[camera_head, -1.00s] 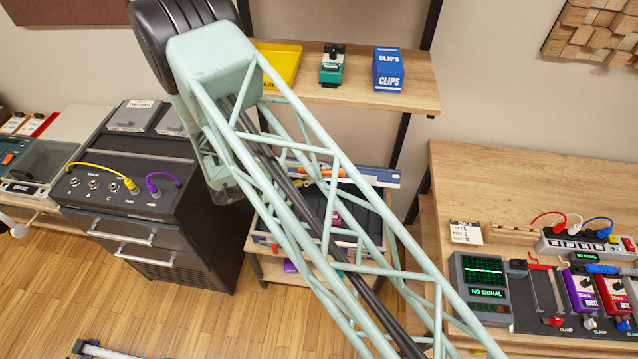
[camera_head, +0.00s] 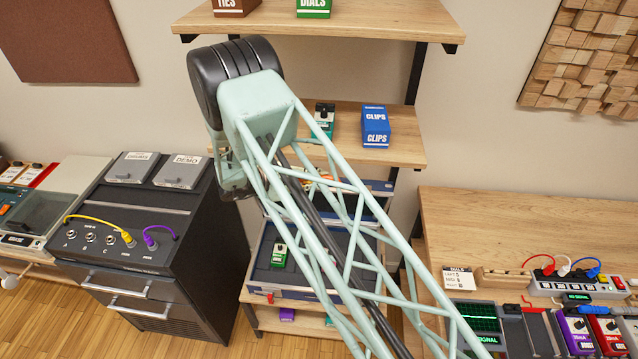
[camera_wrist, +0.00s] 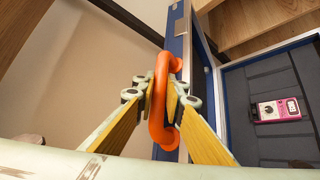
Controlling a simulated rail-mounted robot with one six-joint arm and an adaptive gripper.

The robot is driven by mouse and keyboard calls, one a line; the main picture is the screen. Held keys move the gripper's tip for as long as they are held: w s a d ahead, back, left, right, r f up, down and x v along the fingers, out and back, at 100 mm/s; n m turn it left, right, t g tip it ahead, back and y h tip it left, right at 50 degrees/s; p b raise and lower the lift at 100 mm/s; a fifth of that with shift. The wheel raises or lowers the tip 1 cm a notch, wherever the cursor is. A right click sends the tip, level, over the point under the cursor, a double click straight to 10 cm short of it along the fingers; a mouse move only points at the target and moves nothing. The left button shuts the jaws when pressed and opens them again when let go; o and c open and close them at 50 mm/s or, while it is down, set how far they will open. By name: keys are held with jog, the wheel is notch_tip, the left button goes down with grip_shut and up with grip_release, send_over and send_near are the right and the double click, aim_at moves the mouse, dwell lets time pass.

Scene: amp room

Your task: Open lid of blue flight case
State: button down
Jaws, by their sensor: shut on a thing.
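The blue flight case (camera_head: 282,291) stands on a low wooden shelf in the head view, with its lid (camera_head: 378,187) raised at the back. Grey foam and a green pedal (camera_head: 279,255) show inside, partly hidden by my arm. In the wrist view, the lid (camera_wrist: 179,28) is seen nearly edge-on, with an orange handle (camera_wrist: 158,112) on it. My gripper (camera_wrist: 163,95) is shut on the handle, one finger on each side. A pink pedal (camera_wrist: 278,109) lies in the foam to the right. My gripper is mostly hidden behind my arm in the head view.
Shelves above hold a blue CLIPS box (camera_head: 375,125) and a teal pedal (camera_head: 324,118). A dark drawer cabinet (camera_head: 130,250) stands left of the case. A wooden bench (camera_head: 520,215) with pedals stands to the right. A pale wall (camera_wrist: 105,60) is beside the gripper.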

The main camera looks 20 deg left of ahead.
dwell(0.3)
jog(key=c, duration=2.7)
grip_release()
jog(key=shift+v, duration=6)
